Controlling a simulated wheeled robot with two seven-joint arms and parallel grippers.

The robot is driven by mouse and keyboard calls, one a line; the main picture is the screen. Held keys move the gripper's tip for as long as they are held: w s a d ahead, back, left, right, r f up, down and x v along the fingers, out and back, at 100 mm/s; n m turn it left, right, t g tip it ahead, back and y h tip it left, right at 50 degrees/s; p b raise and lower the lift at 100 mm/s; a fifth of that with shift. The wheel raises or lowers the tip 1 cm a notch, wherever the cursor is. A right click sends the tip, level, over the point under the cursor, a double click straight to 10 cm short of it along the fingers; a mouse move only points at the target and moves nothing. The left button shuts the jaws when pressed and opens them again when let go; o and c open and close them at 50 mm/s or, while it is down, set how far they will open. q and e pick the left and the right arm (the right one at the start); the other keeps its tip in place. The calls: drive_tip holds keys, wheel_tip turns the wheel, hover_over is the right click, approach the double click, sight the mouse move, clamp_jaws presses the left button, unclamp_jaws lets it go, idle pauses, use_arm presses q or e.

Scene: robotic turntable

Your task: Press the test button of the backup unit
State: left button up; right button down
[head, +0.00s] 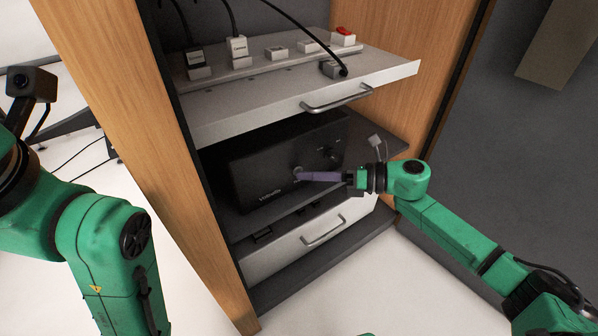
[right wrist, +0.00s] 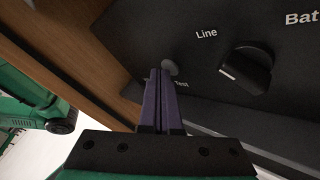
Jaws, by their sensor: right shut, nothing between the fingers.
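The backup unit (head: 262,165) is a black box on the middle shelf of a wooden cabinet. Its front also shows in the right wrist view (right wrist: 140,25), with the words "Line" and "Bat" and a black knob (right wrist: 246,68). The round grey test button (right wrist: 169,66) sits above the label "Test", which the fingers partly cover. My right gripper (head: 300,175) is shut and empty, its purple fingertips (right wrist: 160,72) at the button's lower left edge in the wrist view. Whether they touch it I cannot tell. My left gripper is out of view; only the left arm shows.
Above the unit is a pulled-out grey drawer (head: 400,73) with a handle, carrying a power strip with plugs and a red switch (head: 345,33). Below is another grey drawer (head: 290,250) with a handle. The wooden cabinet side (head: 130,110) stands left of the unit.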

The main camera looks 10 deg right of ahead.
drive_tip(key=shift+w, duration=0.1)
idle(0.4)
drive_tip(key=shift+s+d, duration=0.25)
drive_tip(key=shift+s, duration=0.55)
drive_tip(key=s, duration=0.1)
drive_tip(key=s+d+p, duration=0.1)
drive_tip(key=s, duration=0.2)
drive_tip(key=shift+s+d, duration=0.3)
drive_tip(key=shift+d, duration=0.1)
idle(0.3)
